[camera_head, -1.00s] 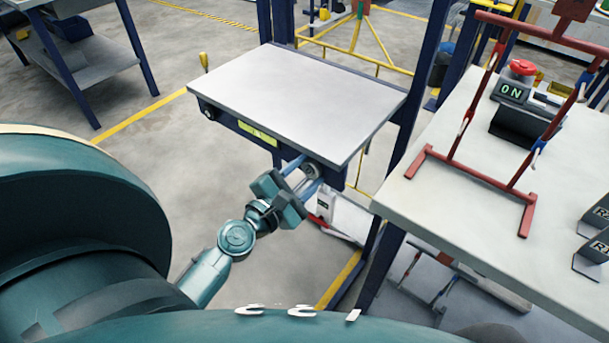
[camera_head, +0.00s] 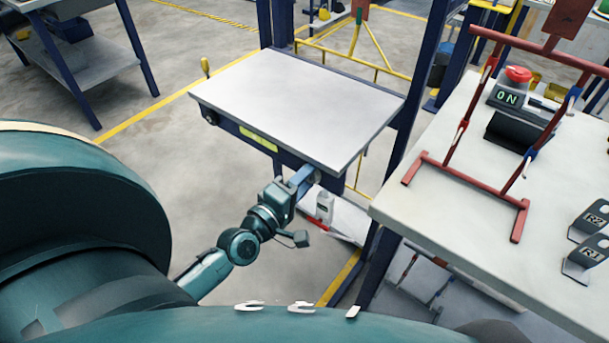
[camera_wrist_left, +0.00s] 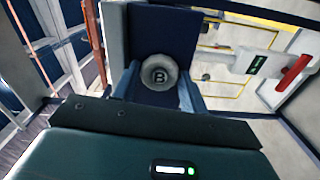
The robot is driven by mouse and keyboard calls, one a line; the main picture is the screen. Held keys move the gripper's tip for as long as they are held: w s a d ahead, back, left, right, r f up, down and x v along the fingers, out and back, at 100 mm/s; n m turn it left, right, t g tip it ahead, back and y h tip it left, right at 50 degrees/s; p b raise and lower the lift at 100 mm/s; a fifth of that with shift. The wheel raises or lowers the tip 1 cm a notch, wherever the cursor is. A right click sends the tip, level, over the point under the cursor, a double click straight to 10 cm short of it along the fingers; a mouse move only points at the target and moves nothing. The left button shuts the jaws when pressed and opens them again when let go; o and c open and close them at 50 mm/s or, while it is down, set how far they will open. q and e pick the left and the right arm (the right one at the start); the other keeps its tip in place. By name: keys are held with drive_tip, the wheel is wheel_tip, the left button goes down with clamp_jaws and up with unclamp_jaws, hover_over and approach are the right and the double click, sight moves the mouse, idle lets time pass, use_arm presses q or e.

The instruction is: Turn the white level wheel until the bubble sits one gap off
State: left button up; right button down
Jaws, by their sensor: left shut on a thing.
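The grey-topped plating table (camera_head: 300,105) has a yellow-green level vial (camera_head: 258,138) on its front edge; the bubble is too small to read. A pale round wheel marked B (camera_wrist_left: 159,74) sits at the front right of the table, between the fingers of my left gripper (camera_wrist_left: 160,92). In the head view my left gripper (camera_head: 303,180) reaches up to the table's front right corner, shut on the wheel and hiding it. A dark knob (camera_head: 209,116) shows at the table's front left. My right gripper is not in view.
Blue posts stand behind the table.

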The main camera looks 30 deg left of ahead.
use_arm(q)
drive_tip(key=shift+m+p, duration=0.5)
drive_tip(key=shift+m, duration=0.5)
drive_tip(key=o, duration=1)
drive_tip(key=shift+r, duration=0.1)
